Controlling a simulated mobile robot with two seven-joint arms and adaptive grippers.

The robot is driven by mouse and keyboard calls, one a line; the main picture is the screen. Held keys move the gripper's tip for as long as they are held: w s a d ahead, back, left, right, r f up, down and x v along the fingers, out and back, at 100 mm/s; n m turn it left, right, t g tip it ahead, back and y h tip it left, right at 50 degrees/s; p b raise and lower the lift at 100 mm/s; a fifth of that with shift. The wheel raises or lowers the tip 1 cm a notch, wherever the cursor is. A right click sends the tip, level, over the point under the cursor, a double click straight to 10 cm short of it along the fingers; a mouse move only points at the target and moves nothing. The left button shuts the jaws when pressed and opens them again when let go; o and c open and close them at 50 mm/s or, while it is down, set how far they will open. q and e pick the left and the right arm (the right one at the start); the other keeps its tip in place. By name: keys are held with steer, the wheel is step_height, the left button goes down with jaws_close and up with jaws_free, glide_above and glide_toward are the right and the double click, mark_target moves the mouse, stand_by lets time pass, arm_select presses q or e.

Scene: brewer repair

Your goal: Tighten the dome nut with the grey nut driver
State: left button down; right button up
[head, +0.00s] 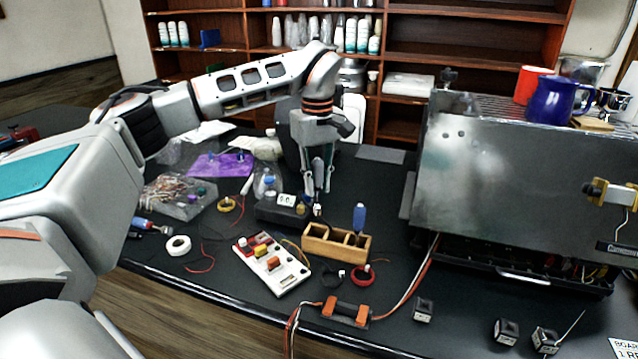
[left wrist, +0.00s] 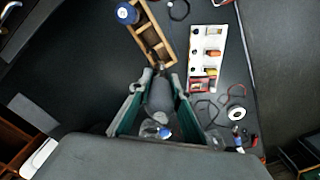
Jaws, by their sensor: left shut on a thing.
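My left gripper (head: 318,188) points down over the middle of the bench, behind the wooden compartment box. It is shut on the grey nut driver (head: 318,166). In the left wrist view, the thick grey handle (left wrist: 160,94) lies between the two fingers (left wrist: 160,100), its far end towards the wooden box. The driver's lower end is hard to make out in the head view. I cannot make out the dome nut in either view. My right gripper is not in view.
The wooden box (head: 322,248) holds a blue-handled driver (head: 359,216). A white switch board (head: 272,265) lies in front. A black device with a display (head: 283,209) is beside the gripper. The large metal brewer (head: 500,165) stands at right. Free bench lies between box and brewer.

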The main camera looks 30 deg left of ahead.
mark_target(317, 198)
arm_select(q)
steer(key=shift+s+f, duration=0.35)
steer(key=shift+f, duration=0.5)
steer(key=shift+w+f, duration=0.15)
steer(key=shift+f, duration=1.2)
steer(key=shift+f, duration=0.1)
steer(key=shift+f, duration=2.35)
steer(key=shift+f, duration=0.1)
steer(key=c, duration=1.8)
jaws_free()
steer(key=shift+o, duration=0.4)
